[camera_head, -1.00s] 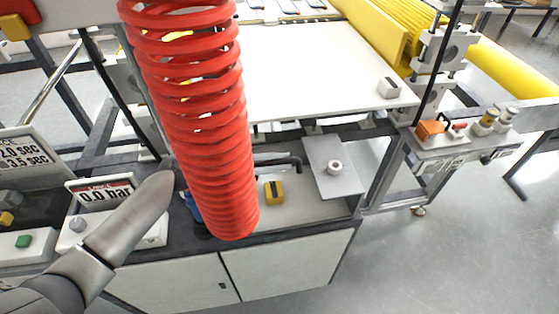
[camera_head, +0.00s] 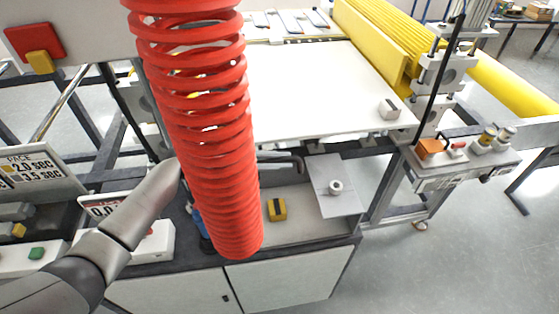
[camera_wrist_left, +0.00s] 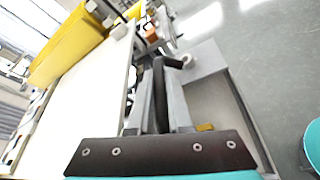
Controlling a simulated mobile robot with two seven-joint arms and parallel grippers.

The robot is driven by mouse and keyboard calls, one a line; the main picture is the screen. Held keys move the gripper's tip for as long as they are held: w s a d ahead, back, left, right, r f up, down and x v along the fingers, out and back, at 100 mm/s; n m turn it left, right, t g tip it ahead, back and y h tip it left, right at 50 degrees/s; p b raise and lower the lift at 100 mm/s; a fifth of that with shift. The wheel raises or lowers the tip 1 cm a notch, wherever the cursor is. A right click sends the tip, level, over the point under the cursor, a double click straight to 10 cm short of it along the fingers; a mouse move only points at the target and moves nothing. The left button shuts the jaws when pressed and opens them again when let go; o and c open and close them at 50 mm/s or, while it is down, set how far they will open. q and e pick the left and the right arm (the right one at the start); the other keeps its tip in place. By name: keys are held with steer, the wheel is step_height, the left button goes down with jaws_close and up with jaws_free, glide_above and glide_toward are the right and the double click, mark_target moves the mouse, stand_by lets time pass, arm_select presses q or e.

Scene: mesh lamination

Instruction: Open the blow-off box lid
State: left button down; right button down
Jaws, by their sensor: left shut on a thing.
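The blow-off box lid seems to be the light grey flat plate (camera_head: 352,202) with a pale round knob (camera_head: 335,187), at the right of the bench recess. In the left wrist view the plate (camera_wrist_left: 207,62) lies ahead and to the right. My left gripper (camera_head: 173,177) comes in from the left; its fingertips are hidden behind the red coiled hose (camera_head: 215,150). It appears shut on a tool with a black bent tube (camera_head: 285,160). The tube's bent end is left of the lid, seemingly apart from it. My right gripper is not in view.
A yellow block (camera_head: 277,209) lies in the recess left of the lid. A white table (camera_head: 300,90) stands behind it. The floor at the right is clear.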

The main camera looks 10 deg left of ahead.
arm_select(q)
steer(key=shift+w+r, duration=0.1)
steer(key=c, duration=1.1)
jaws_free()
steer(key=b+v, duration=0.1)
steer(key=v, duration=1.4)
steer(key=shift+a, duration=0.1)
steer(key=shift+c, duration=0.3)
